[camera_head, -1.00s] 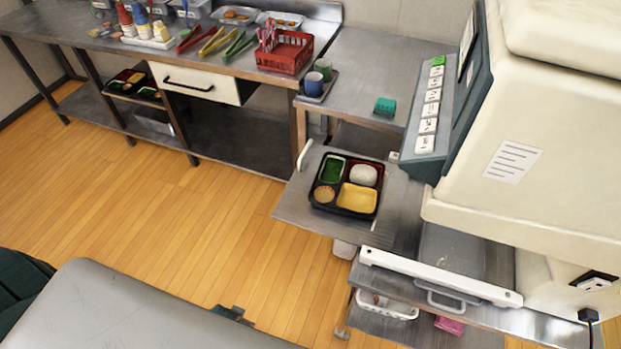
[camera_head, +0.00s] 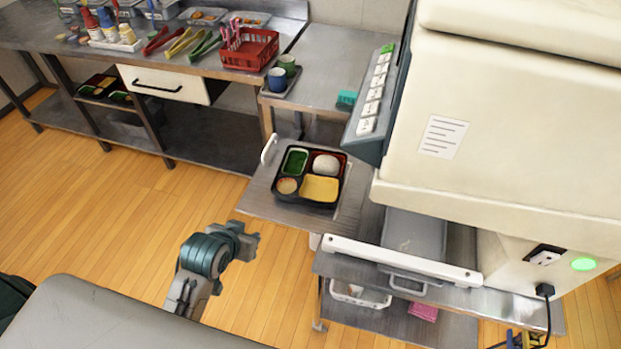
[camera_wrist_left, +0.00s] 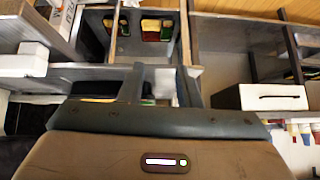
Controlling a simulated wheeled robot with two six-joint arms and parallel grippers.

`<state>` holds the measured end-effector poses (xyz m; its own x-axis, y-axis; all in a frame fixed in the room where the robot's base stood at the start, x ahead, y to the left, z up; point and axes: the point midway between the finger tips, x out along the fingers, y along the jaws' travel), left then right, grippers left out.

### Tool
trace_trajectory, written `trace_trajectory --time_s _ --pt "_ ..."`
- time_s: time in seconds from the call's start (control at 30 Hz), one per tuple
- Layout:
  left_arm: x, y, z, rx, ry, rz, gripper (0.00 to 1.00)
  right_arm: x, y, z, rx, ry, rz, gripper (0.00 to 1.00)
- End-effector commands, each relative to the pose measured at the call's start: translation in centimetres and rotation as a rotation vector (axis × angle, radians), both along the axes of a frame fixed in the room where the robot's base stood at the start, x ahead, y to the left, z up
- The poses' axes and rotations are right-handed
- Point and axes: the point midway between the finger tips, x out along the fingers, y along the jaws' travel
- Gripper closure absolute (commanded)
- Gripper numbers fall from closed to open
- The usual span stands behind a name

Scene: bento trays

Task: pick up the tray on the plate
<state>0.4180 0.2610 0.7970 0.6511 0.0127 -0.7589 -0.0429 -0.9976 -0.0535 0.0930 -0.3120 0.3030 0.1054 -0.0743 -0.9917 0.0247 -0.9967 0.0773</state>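The black bento tray (camera_head: 310,201) sits flat on the metal plate (camera_head: 262,205) that juts out left of the large cream machine. It holds green food, white rice, yellow food and a small round tan item. My left gripper (camera_head: 252,241) is in front of and below the plate, left of the tray and apart from it. In the left wrist view my left gripper (camera_wrist_left: 162,82) has its two fingers spread with nothing held. That view seems upside down and shows the bento tray (camera_wrist_left: 150,36) beyond the fingertips. My right gripper is not in view.
The cream machine (camera_head: 490,150) fills the right side. A small tray with cups (camera_head: 277,80) stands on the counter behind the plate. A white handle (camera_head: 268,149) rises at the plate's left edge. Open floor (camera_head: 130,225) lies left.

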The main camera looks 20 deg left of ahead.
Motion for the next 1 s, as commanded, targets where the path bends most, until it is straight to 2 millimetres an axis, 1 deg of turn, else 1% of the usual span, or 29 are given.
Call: trace_trajectory --time_s 0.03,0.1,0.17,0.2,0.33,0.4,0.47,0.6,0.7,0.93,1.0 --pt "1.9 -0.1 0.7 -0.009 -0.051 -0.001 0.69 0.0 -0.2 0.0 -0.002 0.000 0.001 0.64" --pt "4.2 -0.3 1.5 -0.023 -0.120 -0.002 0.69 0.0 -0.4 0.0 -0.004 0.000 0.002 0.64" --pt "6.2 -0.5 2.2 -0.033 -0.177 -0.001 0.69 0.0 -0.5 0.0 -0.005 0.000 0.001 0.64" --pt "7.5 -0.6 2.7 -0.040 -0.215 -0.001 0.69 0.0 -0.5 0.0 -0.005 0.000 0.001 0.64" --pt "10.8 -0.8 4.2 -0.058 -0.318 -0.001 0.69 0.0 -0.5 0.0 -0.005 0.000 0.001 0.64" --pt "12.0 -0.8 4.6 -0.064 -0.348 -0.001 0.69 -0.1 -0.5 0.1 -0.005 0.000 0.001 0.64" --pt "12.9 -0.8 4.5 -0.067 -0.360 -0.001 0.69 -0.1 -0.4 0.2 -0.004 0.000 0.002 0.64" --pt "15.0 -0.9 3.5 -0.067 -0.363 -0.001 0.69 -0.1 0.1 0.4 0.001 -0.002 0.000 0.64" --pt "16.2 -0.9 2.8 -0.067 -0.362 -0.001 0.69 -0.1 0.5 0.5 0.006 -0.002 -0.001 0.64" --pt "17.6 -0.9 2.1 -0.067 -0.361 -0.001 0.69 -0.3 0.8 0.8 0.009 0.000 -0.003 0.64" --pt "18.5 -0.8 1.8 -0.067 -0.361 -0.001 0.69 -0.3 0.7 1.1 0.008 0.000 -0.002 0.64"
